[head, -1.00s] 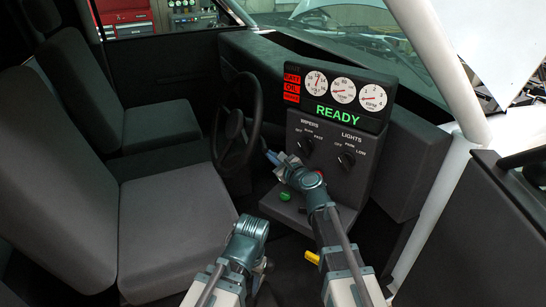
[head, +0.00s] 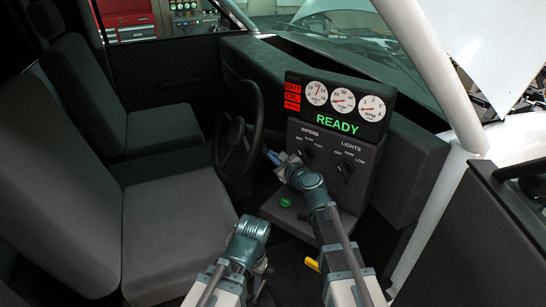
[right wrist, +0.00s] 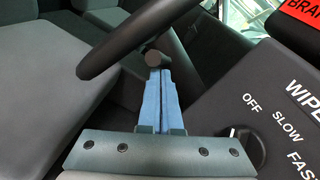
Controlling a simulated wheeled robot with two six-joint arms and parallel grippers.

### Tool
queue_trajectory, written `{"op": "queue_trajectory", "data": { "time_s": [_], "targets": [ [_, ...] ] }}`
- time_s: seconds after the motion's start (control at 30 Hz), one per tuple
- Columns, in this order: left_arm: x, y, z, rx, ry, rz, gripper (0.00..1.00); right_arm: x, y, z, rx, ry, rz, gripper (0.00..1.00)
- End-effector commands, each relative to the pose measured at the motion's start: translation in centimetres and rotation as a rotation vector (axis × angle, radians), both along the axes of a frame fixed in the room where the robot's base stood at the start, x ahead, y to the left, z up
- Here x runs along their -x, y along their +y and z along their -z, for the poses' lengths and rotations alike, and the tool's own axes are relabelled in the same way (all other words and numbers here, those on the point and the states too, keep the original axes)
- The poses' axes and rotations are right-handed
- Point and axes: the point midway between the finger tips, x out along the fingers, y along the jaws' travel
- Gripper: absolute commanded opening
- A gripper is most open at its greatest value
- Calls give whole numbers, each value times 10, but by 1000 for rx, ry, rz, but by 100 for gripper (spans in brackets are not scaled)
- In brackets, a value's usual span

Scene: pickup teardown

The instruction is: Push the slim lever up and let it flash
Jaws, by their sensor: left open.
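My right gripper (head: 272,156) is between the steering wheel (head: 258,125) and the dash panel in the head view. In the right wrist view its blue fingers (right wrist: 160,85) are pressed together with nothing visible between them. A dark round knob end (right wrist: 155,58), which looks like the tip of the slim lever, shows just at the fingertips beside the wheel rim. I cannot tell whether they touch. The rest of the lever is hidden. My left gripper (head: 262,268) is low by the seat, mostly hidden behind its own arm. The panel display (head: 337,122) reads READY in green.
The dash panel has a wipers knob (right wrist: 243,145) and a lights knob (head: 345,170). A green button (head: 286,202) is on the ledge below, and a yellow handle (head: 312,264) is lower down. The grey seat (head: 175,230) is at left.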

Motion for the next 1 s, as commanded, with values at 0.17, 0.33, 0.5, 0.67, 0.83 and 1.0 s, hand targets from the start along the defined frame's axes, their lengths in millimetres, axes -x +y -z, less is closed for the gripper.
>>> {"op": "queue_trajectory", "data": {
  "time_s": [0.17,0.33,0.5,0.67,0.83,1.0],
  "targets": [
    [0,0,25,0,0,-1,45,6,-9,25,1,0,0,0],
    [0,0,21,0,0,-1,45,26,-22,21,2,1,2,0],
    [0,0,11,0,0,-1,45,54,-37,11,4,1,1,0],
    [0,0,4,0,0,0,45,76,-49,4,3,1,1,0],
    [0,0,0,0,0,0,45,88,-57,0,5,1,0,0],
    [0,0,-1,0,0,0,45,92,-59,0,5,0,-2,0]
  ]
}}
